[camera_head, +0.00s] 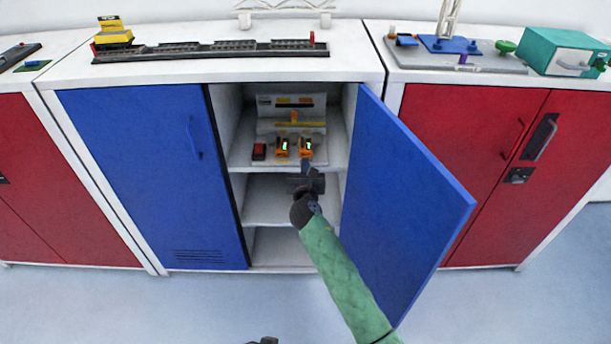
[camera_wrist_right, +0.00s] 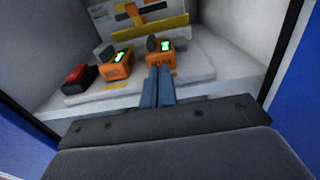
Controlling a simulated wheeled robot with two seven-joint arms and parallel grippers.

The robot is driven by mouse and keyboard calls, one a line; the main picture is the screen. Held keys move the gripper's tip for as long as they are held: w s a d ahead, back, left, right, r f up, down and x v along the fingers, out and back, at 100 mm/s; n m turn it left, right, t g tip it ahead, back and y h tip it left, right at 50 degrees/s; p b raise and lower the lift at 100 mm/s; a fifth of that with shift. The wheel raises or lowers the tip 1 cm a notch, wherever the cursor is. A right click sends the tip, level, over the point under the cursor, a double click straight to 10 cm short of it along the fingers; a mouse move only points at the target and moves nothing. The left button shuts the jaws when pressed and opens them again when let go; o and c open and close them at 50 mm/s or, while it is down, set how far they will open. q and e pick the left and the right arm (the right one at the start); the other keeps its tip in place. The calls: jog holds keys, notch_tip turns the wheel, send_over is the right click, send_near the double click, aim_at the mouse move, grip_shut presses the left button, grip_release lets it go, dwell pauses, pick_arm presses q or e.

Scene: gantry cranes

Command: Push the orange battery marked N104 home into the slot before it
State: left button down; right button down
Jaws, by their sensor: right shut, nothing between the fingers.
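Two orange batteries with green displays stand on the cupboard's upper shelf, one on the left (camera_head: 281,149) and one on the right (camera_head: 305,150). They also show in the wrist view, left (camera_wrist_right: 116,69) and right (camera_wrist_right: 161,60). Their markings are too small to read, so I cannot tell which is N104. My right gripper (camera_head: 306,164) is shut and empty, its fingertips (camera_wrist_right: 159,72) pointing at the front of the right battery. I cannot tell whether they touch it. The slots behind the batteries are mostly hidden. My left gripper is not identifiable in view.
A red block (camera_wrist_right: 78,78) sits left of the batteries on the pale base plate (camera_wrist_right: 195,72). A yellow bar (camera_wrist_right: 150,26) crosses the panel behind. The open blue door (camera_head: 405,205) stands right of my arm. A lower shelf (camera_head: 265,205) is clear.

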aim_at(306, 145)
jog(key=shift+w, duration=1.3)
pick_arm(q)
jog(key=shift+s+r, duration=0.15)
jog(key=shift+r, duration=0.2)
